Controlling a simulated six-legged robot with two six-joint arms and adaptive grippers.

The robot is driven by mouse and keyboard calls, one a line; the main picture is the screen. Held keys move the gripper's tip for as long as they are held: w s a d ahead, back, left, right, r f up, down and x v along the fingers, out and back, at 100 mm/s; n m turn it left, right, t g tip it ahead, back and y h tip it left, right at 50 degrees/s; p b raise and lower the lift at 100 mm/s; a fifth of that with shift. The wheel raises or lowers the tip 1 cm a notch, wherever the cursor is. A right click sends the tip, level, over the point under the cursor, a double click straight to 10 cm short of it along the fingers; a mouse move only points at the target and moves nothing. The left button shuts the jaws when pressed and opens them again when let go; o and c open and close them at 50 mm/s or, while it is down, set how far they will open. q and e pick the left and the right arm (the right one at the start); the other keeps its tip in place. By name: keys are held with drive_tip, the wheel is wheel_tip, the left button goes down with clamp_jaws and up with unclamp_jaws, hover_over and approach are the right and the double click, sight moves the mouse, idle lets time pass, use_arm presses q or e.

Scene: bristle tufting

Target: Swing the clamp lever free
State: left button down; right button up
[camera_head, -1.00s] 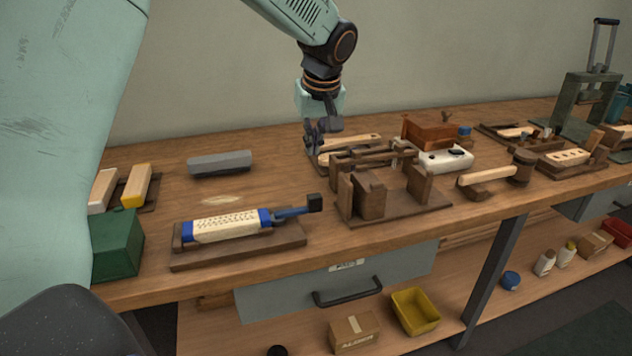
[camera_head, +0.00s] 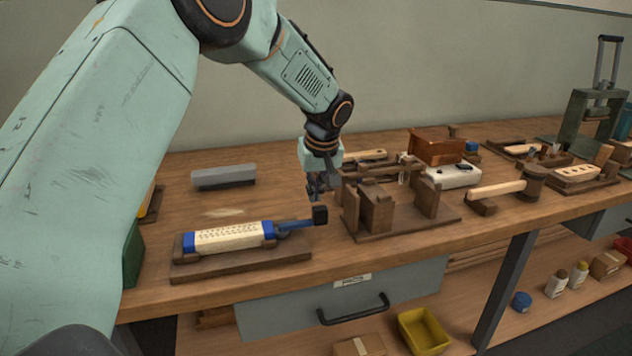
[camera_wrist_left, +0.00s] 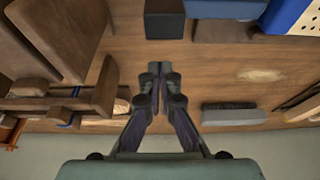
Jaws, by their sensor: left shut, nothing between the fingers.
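The clamp lever (camera_head: 296,223) is a blue bar with a black block knob (camera_head: 320,215) at its right end. It extends right from a perforated cream brush block (camera_head: 228,238) with blue end bands, which lies on a dark wooden base (camera_head: 200,270). In the left wrist view the black knob (camera_wrist_left: 164,18) and part of the blue lever (camera_wrist_left: 225,8) show at the top edge. My left gripper (camera_head: 316,194) is shut and empty, pointing down just behind the knob, apart from it. Its closed fingertips (camera_wrist_left: 162,70) show in the wrist view. My right gripper is not visible.
A dark wooden fixture with upright blocks (camera_head: 378,212) stands close right of the knob. A grey bar (camera_head: 223,176) lies at the back left. A mallet (camera_head: 500,190) lies farther right. Bare bench lies between the grey bar and the brush block.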

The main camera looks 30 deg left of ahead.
use_arm(q)
drive_tip(key=shift+s+d+r+b, duration=0.2)
drive_tip(key=shift+s+d+b, duration=0.2)
drive_tip(key=shift+s+d, duration=0.8)
drive_tip(key=shift+w+d, duration=0.1)
